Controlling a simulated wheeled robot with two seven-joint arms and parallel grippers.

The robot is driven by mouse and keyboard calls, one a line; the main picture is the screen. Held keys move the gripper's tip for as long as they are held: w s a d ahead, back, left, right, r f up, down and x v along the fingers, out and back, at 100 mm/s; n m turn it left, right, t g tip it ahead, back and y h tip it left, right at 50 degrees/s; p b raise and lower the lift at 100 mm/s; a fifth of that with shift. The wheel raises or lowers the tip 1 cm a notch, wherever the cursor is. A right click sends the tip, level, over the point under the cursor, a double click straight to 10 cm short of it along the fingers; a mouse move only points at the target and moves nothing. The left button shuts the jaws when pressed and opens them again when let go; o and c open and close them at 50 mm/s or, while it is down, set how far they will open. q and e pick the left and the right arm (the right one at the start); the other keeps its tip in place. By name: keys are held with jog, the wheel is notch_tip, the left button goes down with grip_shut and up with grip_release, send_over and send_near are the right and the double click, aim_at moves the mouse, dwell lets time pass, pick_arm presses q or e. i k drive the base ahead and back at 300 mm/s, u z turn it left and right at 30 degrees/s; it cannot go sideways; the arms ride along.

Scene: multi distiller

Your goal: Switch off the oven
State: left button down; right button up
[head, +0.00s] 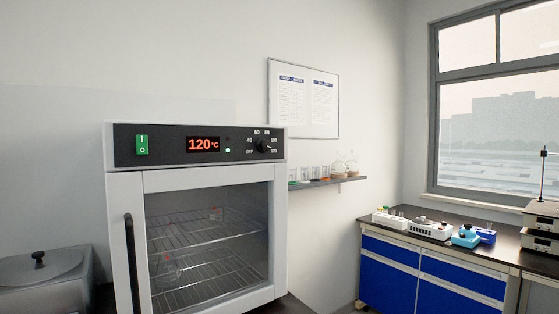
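The oven (126,230) stands at the left centre of the head view, with its glass door shut. Its black top panel carries a green rocker switch (142,145) marked I and O at the left. A red display (203,145) reads 120 °C, and a small green light (228,150) is lit beside it. A black dial (264,146) sits at the right of the panel. Wire racks and a piece of glassware show through the door. Neither of my grippers is in view.
A grey lidded bath (45,280) stands left of the oven. A wall shelf (330,182) with glassware is right of it. A dark-topped bench with blue cabinets (388,270) holds small devices under the window. The space in front of the oven panel looks clear.

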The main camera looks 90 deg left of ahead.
aim_at(141, 141)
jog(key=i, duration=0.45)
jog(key=u, duration=3.45)
